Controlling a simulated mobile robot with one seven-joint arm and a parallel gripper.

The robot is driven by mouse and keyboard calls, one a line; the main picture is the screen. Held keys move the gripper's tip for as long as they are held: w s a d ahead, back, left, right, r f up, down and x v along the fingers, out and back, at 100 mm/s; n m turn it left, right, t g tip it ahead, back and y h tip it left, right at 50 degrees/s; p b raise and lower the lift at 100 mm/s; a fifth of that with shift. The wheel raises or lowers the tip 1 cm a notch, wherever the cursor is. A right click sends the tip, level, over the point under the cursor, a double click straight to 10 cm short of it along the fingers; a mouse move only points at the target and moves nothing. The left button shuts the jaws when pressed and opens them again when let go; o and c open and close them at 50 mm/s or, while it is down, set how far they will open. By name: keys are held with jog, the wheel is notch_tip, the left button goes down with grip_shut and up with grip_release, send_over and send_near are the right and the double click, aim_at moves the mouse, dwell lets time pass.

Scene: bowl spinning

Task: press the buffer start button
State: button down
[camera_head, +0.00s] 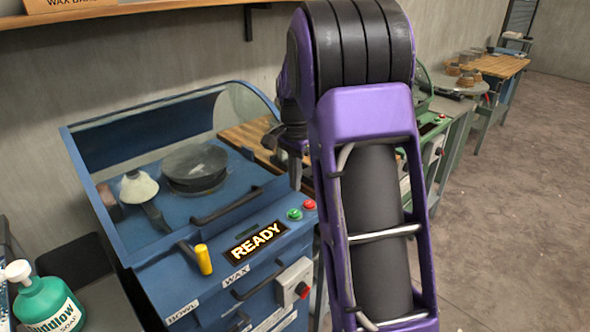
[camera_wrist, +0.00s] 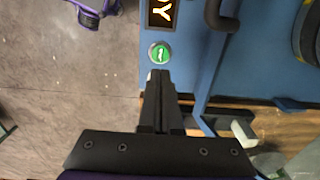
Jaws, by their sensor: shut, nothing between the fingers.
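The blue buffer machine (camera_head: 150,275) has a green button (camera_head: 294,214) and a red button (camera_head: 309,204) at the right of its lit READY display (camera_head: 257,242). My gripper (camera_head: 296,184) is shut and empty, pointing down above the two buttons, with a small gap to them in the head view. In the wrist view the shut fingertips (camera_wrist: 160,76) lie just below the green button (camera_wrist: 160,53) in the picture, which sits under the display (camera_wrist: 160,13). The red button does not show there; the fingers may hide it.
A yellow-handled lever (camera_head: 203,259) and a dark bar handle (camera_head: 225,207) stand left of the buttons. A clear hood (camera_head: 110,160) covers the machine's turntable. A green soap bottle (camera_head: 45,300) is at lower left.

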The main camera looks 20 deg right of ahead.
aim_at(295, 212)
notch_tip(295, 212, down, 7)
jog(key=shift+f+b, duration=0.2)
jog(key=shift+b, duration=0.3)
